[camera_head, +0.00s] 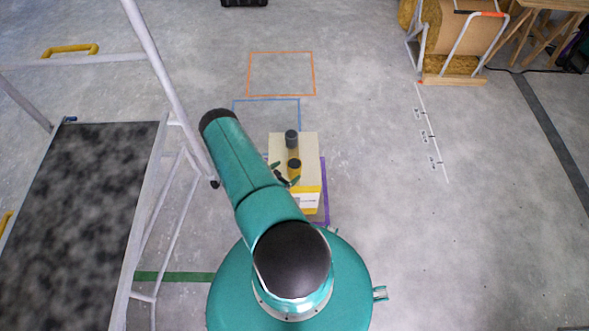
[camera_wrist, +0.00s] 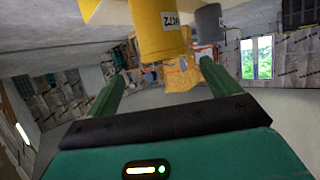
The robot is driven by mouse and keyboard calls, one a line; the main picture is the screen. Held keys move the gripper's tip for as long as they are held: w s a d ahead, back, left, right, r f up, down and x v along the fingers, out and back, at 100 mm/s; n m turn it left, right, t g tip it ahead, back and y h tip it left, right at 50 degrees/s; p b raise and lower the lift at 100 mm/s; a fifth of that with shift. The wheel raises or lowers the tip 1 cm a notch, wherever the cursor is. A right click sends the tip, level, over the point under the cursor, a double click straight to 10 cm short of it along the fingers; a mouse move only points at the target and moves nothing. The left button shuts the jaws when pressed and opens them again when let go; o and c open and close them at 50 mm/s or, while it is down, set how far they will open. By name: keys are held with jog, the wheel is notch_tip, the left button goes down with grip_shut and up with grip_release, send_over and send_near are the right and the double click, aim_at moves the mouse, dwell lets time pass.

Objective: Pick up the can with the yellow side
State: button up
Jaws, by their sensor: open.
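The can with the yellow side (camera_head: 294,170) stands upright with a dark top on the pale box (camera_head: 308,150). In the wrist view, the yellow can (camera_wrist: 158,25) fills the upper middle and shows a pale label with dark print. A dark grey can (camera_head: 291,137) stands behind it on the box; it shows in the wrist view (camera_wrist: 209,22) to the right of the yellow can. My gripper (camera_head: 284,174) is open, close to the yellow can's near left side. In the wrist view, its green fingers (camera_wrist: 162,72) point towards the yellow can, with no visible grip on it.
A white-railed platform (camera_head: 90,200) with a dark speckled deck stands on the left, close to my arm. Orange (camera_head: 281,53) and blue (camera_head: 266,99) tape outlines lie on the floor beyond the box. The floor to the right of the box is clear.

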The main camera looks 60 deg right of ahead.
aim_at(297, 162)
jog(key=x, duration=0.9)
jog(key=shift+w+f, duration=0.25)
jog(key=c, duration=1.2)
jog(key=shift+c, duration=0.2)
jog(key=shift+r, duration=0.15)
